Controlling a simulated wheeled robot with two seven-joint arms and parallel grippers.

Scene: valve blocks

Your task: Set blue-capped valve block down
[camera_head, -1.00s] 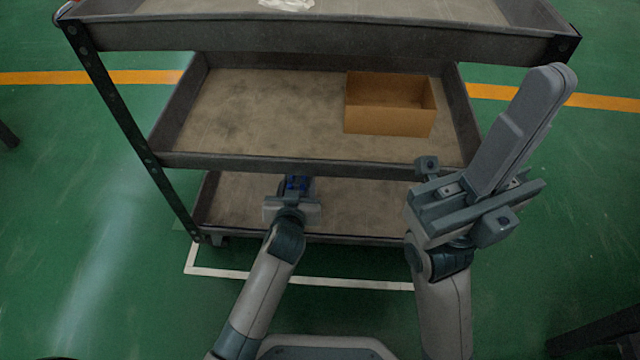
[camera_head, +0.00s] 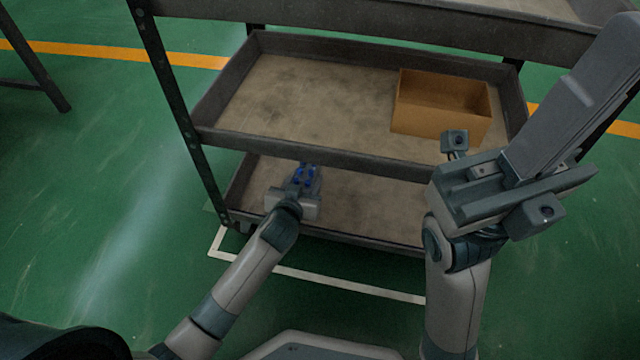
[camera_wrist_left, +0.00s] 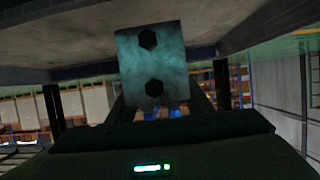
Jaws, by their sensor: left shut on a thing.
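The blue-capped valve block (camera_head: 305,176) shows as a small dark piece with blue parts, in my left gripper (camera_head: 301,184). The left gripper is shut on it, over the left part of the cart's lowest shelf (camera_head: 360,205) and near the middle shelf's front edge. In the left wrist view the valve block (camera_wrist_left: 152,65) is a grey-green metal face with two dark hexagonal holes and blue parts at its lower end. I cannot tell whether it touches the shelf. My right gripper (camera_head: 535,150) is raised at the right, its jaw opening unclear.
The middle shelf (camera_head: 300,90) overhangs the lowest shelf. An open brown box (camera_head: 440,115) stands at its right. A dark cart post (camera_head: 180,115) is left of my left gripper. The lowest shelf looks bare around the gripper.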

